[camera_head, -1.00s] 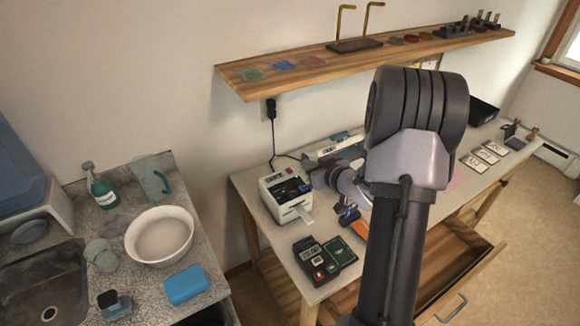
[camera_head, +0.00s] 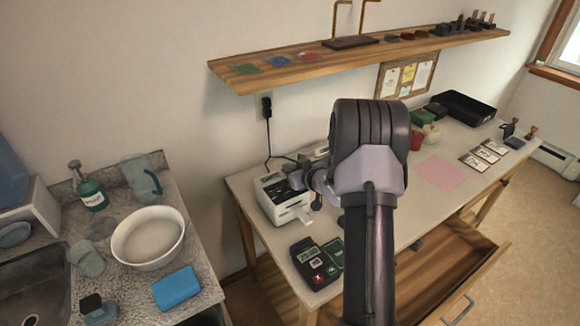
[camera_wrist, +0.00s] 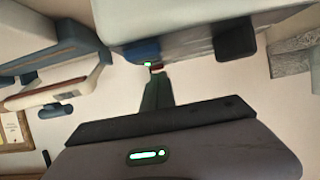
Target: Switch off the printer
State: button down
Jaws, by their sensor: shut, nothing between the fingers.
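The white printer (camera_head: 288,206) stands at the left end of the desk, with a paper strip coming out of its front. My gripper (camera_head: 297,180) is at the printer's top, partly hidden by my arm. In the wrist view, the pale body (camera_wrist: 200,25) at the top appears to be the printer. The narrow shut fingers of my gripper (camera_wrist: 156,76) end close to a small green light (camera_wrist: 148,63) and a dark red part there. I cannot tell whether they touch. The gripper holds nothing.
A dark card terminal (camera_head: 318,262) sits in front of the printer. A cable runs from the printer area to the wall outlet (camera_head: 266,107). The wooden shelf (camera_head: 300,68) hangs above. An open drawer (camera_head: 440,275) juts out below the desk. A pink sheet (camera_head: 440,173) lies farther right.

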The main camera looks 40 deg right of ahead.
jog(key=shift+s+f+b, duration=0.25)
jog(key=shift+f+b, duration=0.15)
jog(key=shift+f, duration=0.1)
jog(key=shift+r, duration=0.1)
jog(key=shift+r+p, duration=0.15)
jog(key=shift+p, duration=0.15)
jog(key=shift+r+p, duration=0.4)
jog(key=shift+r, duration=0.25)
jog(key=shift+s+r, duration=0.25)
jog(key=shift+s, duration=0.05)
jog(key=p+v, duration=0.5)
jog(key=v, duration=1.1)
jog(key=shift+s+a, duration=0.15)
jog(key=shift+s, duration=0.15)
